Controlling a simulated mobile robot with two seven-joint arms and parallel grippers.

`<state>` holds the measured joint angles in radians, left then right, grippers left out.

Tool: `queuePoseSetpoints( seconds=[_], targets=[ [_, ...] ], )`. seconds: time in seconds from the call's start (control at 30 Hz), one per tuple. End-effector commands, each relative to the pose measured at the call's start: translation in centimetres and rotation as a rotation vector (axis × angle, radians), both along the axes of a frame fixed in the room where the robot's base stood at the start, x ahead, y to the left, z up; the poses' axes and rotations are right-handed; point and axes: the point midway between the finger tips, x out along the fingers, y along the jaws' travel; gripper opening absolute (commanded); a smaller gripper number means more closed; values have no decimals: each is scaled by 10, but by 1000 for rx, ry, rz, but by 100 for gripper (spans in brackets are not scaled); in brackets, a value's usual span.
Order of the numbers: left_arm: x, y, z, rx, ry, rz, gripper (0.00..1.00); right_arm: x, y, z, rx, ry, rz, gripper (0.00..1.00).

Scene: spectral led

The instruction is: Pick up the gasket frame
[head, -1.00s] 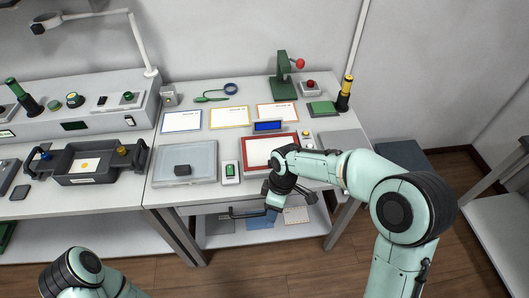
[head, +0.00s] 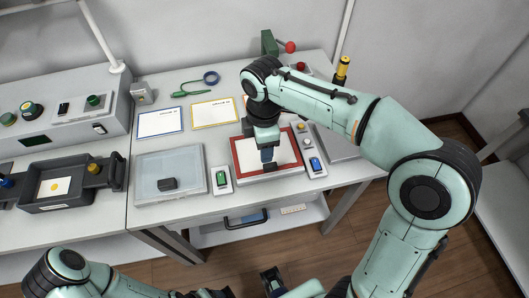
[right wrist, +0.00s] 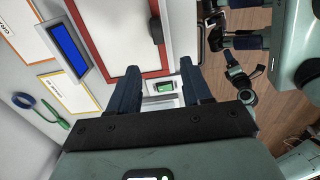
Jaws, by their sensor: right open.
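A red rectangular frame (head: 238,160) around a white panel lies flat on the right bench; I take it to be the gasket frame. It also shows in the right wrist view (right wrist: 118,82), with a small dark block (right wrist: 155,30) at one edge. My right gripper (head: 267,158) points down over the frame in the head view and hides part of it. In the right wrist view its fingers (right wrist: 157,66) are apart with nothing held between them. Part of my left arm shows low in the head view; its gripper's state is unclear.
A clear-lidded box (head: 145,180) with a dark block on it and a green-screen device (head: 220,180) stand left of the frame. A blue-screen device (head: 315,164) is close on the right. Bordered cards (head: 160,122) lie behind. A blue display (right wrist: 64,47) adjoins the frame.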

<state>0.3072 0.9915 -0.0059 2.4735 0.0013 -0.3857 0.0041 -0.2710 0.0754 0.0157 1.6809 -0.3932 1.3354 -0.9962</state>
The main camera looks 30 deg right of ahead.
Motion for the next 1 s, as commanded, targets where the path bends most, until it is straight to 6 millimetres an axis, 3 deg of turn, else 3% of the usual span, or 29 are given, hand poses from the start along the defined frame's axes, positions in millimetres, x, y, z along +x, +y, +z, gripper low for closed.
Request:
queuePoseSetpoints(
  seconds=[0.13, 0.43, 0.7, 1.0],
  targets=[
    [-3, 0, -7, 0, 3, 0, 73, 0, 0, -31, -2, 5, 0, 49],
    [-4, 0, -10, 0, 5, 1, 73, 0, 0, -56, -1, 3, -1, 49],
    [-5, 0, -15, 0, 7, 0, 73, 1, 0, -94, 0, 3, -2, 49],
    [-5, 0, -15, 0, 7, 0, 73, 1, 0, -99, 0, 0, -2, 49]
  ],
)
